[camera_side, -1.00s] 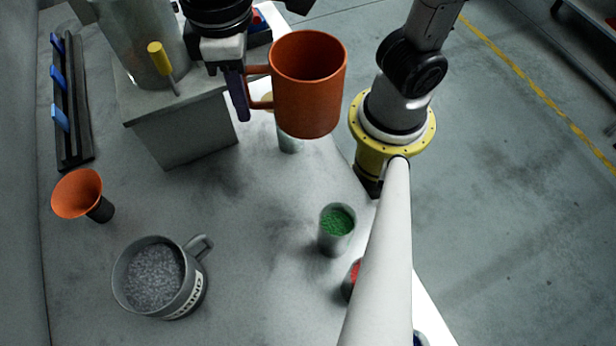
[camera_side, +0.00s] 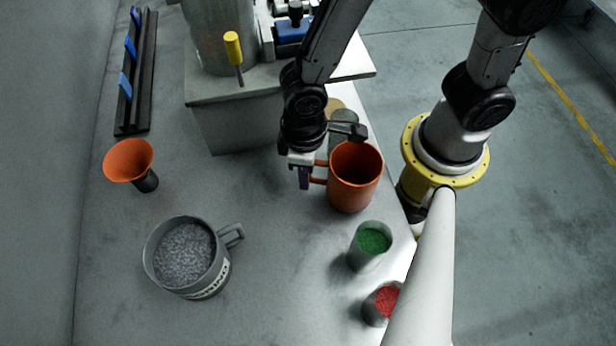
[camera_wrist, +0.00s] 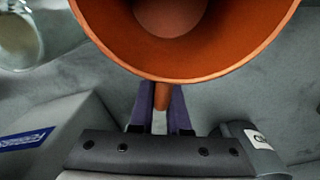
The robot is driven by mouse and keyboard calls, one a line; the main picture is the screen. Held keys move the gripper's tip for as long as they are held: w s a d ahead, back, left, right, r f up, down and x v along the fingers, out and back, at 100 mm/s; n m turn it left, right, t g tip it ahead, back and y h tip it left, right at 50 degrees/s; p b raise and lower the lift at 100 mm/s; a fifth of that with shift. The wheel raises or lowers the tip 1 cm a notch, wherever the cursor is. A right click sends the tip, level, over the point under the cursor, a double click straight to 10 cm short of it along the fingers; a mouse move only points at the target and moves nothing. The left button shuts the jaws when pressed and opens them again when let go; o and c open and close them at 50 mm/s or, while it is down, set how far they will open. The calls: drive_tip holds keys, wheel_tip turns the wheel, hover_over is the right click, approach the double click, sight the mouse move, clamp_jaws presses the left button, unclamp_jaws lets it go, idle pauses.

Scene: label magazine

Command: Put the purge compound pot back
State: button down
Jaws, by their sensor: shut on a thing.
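An orange pot with a side handle (camera_side: 357,190) is upright at the right side of the table. It fills the top of the wrist view (camera_wrist: 190,66), and its inside looks bare. My gripper (camera_side: 305,178) is shut on the pot's handle, left of its body. The purple fingers of my gripper (camera_wrist: 161,105) pinch the handle in the wrist view. I cannot tell if the pot's base touches the table. I read no label on it. A grey pot with a handle (camera_side: 213,278) and grey granules stands at the lower left, its label unreadable.
A cup of green granules (camera_side: 366,262) and a cup of red granules (camera_side: 375,312) stand in front of the orange pot. An orange funnel (camera_side: 128,160) is at left, near a black rack with blue tabs (camera_side: 133,100). A grey block (camera_side: 238,125) stands behind. The table's middle is clear.

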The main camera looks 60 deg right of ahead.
drive_tip(key=shift+f, duration=1.05)
drive_tip(key=c, duration=0.9)
unclamp_jaws()
drive_tip(key=shift+f, duration=0.1)
wheel_tip(320, 180, up, 12)
drive_tip(key=s+d+r+m+t, duration=0.1)
drive_tip(key=d+r+m+t, duration=0.1)
drive_tip(key=d+r, duration=0.4)
drive_tip(key=s+d+r+m+t, duration=0.2)
drive_tip(key=d+r, duration=0.5)
drive_tip(key=d, duration=0.6)
drive_tip(key=shift+s+d+m+t, duration=0.3)
drive_tip(key=shift+m+t, duration=0.1)
drive_tip(key=shift+t, duration=0.4)
